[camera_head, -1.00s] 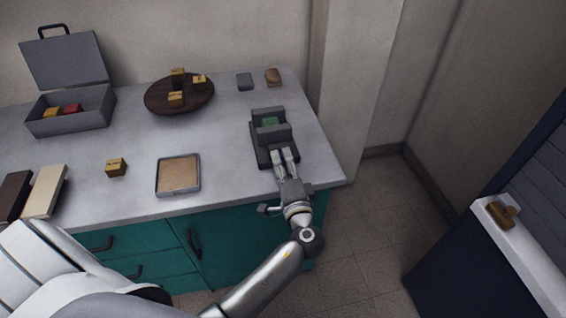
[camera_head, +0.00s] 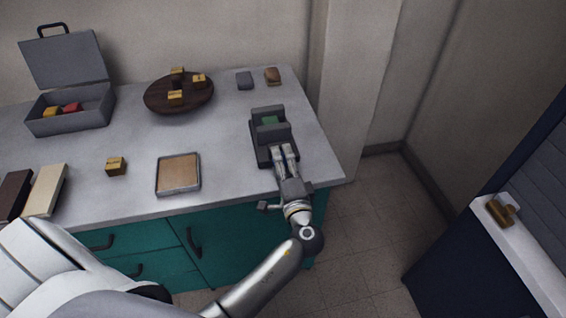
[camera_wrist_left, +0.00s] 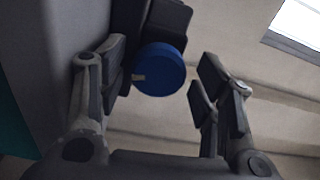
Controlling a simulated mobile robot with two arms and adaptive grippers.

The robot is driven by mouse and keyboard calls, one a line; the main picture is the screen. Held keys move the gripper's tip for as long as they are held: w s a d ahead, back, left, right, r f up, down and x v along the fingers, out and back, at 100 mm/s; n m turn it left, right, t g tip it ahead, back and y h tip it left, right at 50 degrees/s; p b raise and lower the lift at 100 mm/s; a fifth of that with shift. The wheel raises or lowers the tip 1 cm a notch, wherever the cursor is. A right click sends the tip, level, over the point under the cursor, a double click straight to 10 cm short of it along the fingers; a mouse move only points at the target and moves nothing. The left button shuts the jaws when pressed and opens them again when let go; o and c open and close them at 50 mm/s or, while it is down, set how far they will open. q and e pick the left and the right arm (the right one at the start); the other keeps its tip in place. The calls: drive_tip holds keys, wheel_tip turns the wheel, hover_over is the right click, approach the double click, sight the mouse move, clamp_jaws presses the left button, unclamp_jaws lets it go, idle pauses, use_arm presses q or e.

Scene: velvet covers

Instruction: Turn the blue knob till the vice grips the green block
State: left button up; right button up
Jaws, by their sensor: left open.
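The dark grey vice (camera_head: 262,143) stands near the right end of the counter. The green block (camera_head: 269,121) sits between its jaws; whether the jaws touch it I cannot tell. The blue knob (camera_wrist_left: 159,69) shows in the left wrist view, with a pale mark at its left edge. In the head view the knob is hidden by my gripper. My left gripper (camera_head: 284,150) is at the vice's front end. In the left wrist view its open fingers (camera_wrist_left: 158,82) are on either side of the knob, with a gap at the right. My right gripper is not in view.
The counter (camera_head: 225,135) also holds a cork-coloured tray (camera_head: 178,187), a wooden cube (camera_head: 116,166), a round dark board (camera_head: 160,104) with several cubes, an open grey case (camera_head: 48,124), and two small blocks behind the vice. The counter's right edge is close to the vice.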

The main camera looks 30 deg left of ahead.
use_arm(q)
drive_tip(key=shift+f, duration=0.2)
drive_tip(key=v, duration=0.8)
drive_tip(key=shift+r, duration=0.15)
